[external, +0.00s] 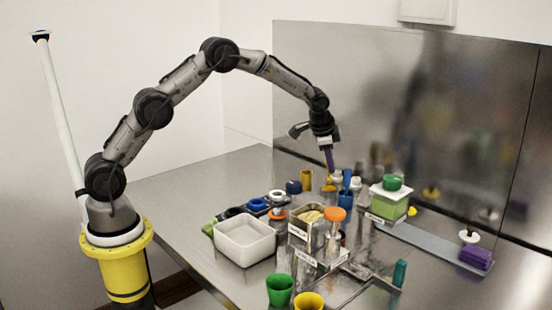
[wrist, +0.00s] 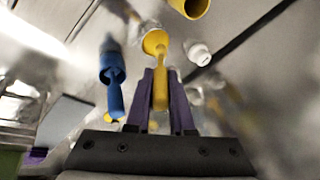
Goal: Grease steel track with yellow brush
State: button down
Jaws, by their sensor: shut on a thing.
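My gripper (external: 329,160) has purple fingers and points down above the group of items near the back of the steel table. In the wrist view its fingers (wrist: 162,92) are shut on the handle of the yellow brush (wrist: 160,88). The brush's far end meets a round yellow part (wrist: 154,42); I cannot tell whether it is still inside a holder. A long grey metal strip (external: 436,246) lies at the right, between a green-lidded box and a purple block. An angled steel rail (external: 372,276) lies at the front. I cannot tell which is the steel track.
A blue brush (wrist: 114,98) stands beside the yellow one. A yellow cup (external: 306,180) is close by. A white tub (external: 244,240), a green-lidded box (external: 389,204), a purple block (external: 476,258) and front cups (external: 280,290) surround the crowded middle. A steel wall (external: 400,110) stands behind.

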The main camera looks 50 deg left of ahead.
jog(key=shift+r, duration=2.6)
